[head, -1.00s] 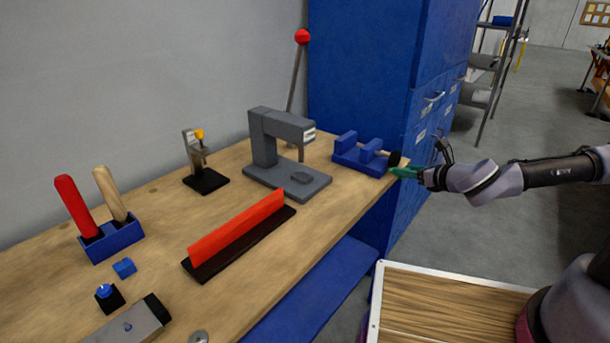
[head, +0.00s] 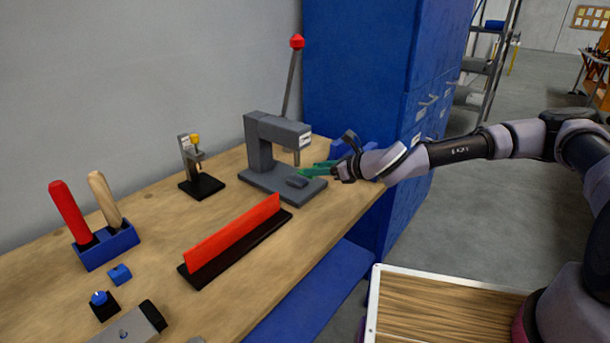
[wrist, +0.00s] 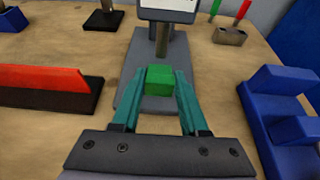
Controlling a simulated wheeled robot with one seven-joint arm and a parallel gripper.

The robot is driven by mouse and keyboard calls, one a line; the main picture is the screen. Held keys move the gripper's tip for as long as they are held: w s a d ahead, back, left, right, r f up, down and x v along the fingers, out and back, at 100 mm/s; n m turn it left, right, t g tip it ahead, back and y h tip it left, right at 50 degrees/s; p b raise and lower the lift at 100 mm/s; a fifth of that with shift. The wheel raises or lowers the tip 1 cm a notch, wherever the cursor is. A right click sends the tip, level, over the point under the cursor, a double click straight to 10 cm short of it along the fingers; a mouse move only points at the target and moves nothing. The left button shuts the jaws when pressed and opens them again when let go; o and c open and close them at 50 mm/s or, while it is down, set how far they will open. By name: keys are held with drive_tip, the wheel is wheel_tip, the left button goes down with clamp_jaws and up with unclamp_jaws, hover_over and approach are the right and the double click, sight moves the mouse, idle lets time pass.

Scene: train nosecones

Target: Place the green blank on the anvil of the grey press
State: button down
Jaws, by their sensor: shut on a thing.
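The grey press (head: 262,150) stands on the workbench, its lever with a red knob raised. Its anvil (head: 297,181) is a small dark block on the base. My gripper (head: 304,171), with teal fingers, reaches in from the right, its tips close to the anvil and below the press head. In the wrist view, my gripper (wrist: 160,76) is shut on the green blank (wrist: 159,80), which sits between the fingertips in front of the ram (wrist: 162,40). The blank hides the anvil there. I cannot tell whether the blank touches the anvil.
A red bar on a black base (head: 234,238) lies in front of the press. A small black-based clamp (head: 200,184) stands left of it. A blue cradle (wrist: 290,110) is to the right, partly behind my arm in the head view. A blue cabinet (head: 365,80) stands behind.

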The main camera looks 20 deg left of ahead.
sight(299, 165)
drive_tip(key=a, duration=0.1)
drive_tip(key=w+a, duration=0.1)
drive_tip(key=a, duration=0.1)
drive_tip(key=shift+w+a, duration=0.25)
drive_tip(key=shift+a+f, duration=0.2)
drive_tip(key=shift+a, duration=0.1)
drive_tip(key=shift+d+f, duration=0.1)
drive_tip(key=shift+f, duration=1.45)
drive_tip(key=shift+c, duration=2.1)
unclamp_jaws()
drive_tip(key=shift+f, duration=0.15)
drive_tip(key=shift+w, duration=0.1)
